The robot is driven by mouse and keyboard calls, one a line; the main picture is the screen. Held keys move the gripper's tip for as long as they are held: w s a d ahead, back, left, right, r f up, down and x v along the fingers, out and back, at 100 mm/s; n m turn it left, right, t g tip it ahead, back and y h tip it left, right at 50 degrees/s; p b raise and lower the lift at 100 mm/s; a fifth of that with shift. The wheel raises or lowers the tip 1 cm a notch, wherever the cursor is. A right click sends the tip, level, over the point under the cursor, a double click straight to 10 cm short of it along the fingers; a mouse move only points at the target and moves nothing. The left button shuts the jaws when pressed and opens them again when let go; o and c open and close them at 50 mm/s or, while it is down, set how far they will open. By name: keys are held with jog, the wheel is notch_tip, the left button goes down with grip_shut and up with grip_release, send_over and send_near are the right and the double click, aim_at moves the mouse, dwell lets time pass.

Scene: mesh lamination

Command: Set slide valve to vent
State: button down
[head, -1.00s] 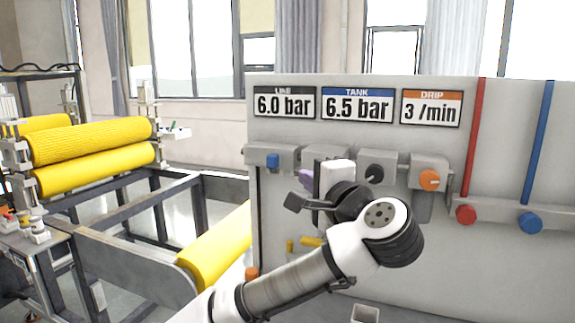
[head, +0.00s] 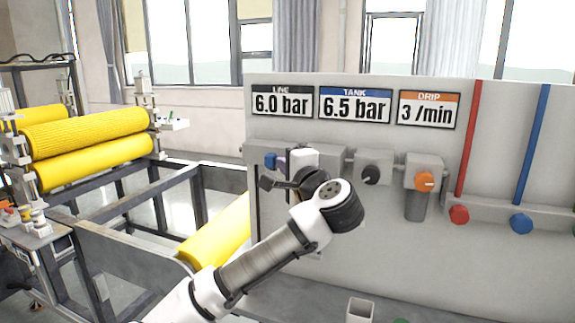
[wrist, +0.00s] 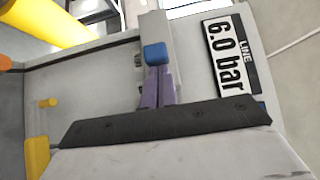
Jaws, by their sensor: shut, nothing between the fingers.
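The slide valve appears to be the grey block with a blue knob (head: 270,160) at the panel's upper left; no position label is legible. In the wrist view the blue knob (wrist: 155,54) stands on its grey body (wrist: 183,60). My gripper (head: 281,163) is in front of the panel beside the knob, partly hidden by my wrist in the head view. In the wrist view its purple fingers (wrist: 157,76) are together and empty, with their tips right at the knob's lower edge. I cannot tell whether they touch it.
A black dial (head: 371,172) and an orange knob (head: 425,181) sit to the right on the panel. Red (head: 459,214) and blue (head: 521,223) round handles are farther right. A yellow handle (wrist: 37,155) shows in the wrist view. Yellow rollers (head: 95,135) stand left.

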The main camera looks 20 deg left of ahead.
jog(key=a+b, duration=0.2)
jog(key=a, duration=0.4)
jog(key=shift+a, duration=0.3)
